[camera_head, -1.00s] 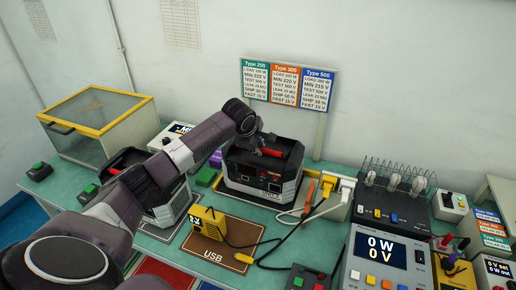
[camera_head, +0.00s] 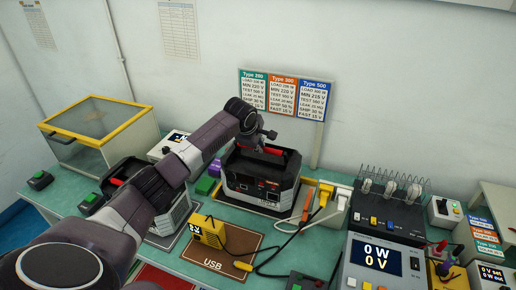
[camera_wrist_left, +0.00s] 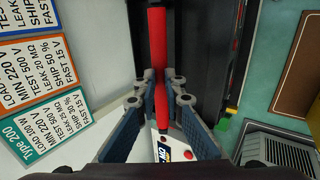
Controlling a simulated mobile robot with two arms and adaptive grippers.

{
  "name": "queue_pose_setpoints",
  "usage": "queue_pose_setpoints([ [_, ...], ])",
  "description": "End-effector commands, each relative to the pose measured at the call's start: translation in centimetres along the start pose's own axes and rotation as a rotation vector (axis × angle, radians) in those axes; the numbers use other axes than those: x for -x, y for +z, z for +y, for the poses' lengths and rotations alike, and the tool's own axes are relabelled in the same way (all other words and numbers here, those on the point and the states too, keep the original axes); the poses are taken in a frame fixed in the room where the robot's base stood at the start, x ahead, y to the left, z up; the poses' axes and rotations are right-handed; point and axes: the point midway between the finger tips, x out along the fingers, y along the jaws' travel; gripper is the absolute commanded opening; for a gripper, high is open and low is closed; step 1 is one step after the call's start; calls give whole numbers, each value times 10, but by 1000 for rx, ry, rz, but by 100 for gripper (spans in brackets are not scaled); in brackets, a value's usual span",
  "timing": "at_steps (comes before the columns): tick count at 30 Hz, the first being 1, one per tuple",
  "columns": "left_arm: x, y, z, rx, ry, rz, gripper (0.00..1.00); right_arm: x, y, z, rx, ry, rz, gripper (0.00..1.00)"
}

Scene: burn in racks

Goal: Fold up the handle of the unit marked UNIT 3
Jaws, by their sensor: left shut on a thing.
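A black and grey unit (camera_head: 254,184) with a dark front panel stands on the bench in the head view. A UNIT 3 marking is not legible on it. Its handle has a red grip (camera_wrist_left: 157,60), which runs lengthwise through the middle of the left wrist view. My left gripper (camera_wrist_left: 160,105) is shut on this red grip, with a blue-grey finger on each side. In the head view the left gripper (camera_head: 264,142) is over the unit's top, and the wrist partly hides the handle. My right gripper is not in view.
A second similar unit (camera_head: 178,210) stands to the left, partly behind my arm. A yellow-framed clear box (camera_head: 98,132) is at far left. A yellow USB device (camera_head: 208,231) with cables lies in front. Type signs (camera_head: 283,95) rise behind. Meters crowd the right.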

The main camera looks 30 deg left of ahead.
Motion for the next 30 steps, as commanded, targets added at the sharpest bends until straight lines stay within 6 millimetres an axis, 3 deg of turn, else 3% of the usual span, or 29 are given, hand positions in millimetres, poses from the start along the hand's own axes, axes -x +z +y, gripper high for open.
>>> queue_pose_setpoints([
  [25, -18, 2, 15, -5, -25, 0, 5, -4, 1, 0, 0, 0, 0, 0],
  [30, -18, 2, 15, -5, -24, 0, 27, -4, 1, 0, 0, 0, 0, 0],
])
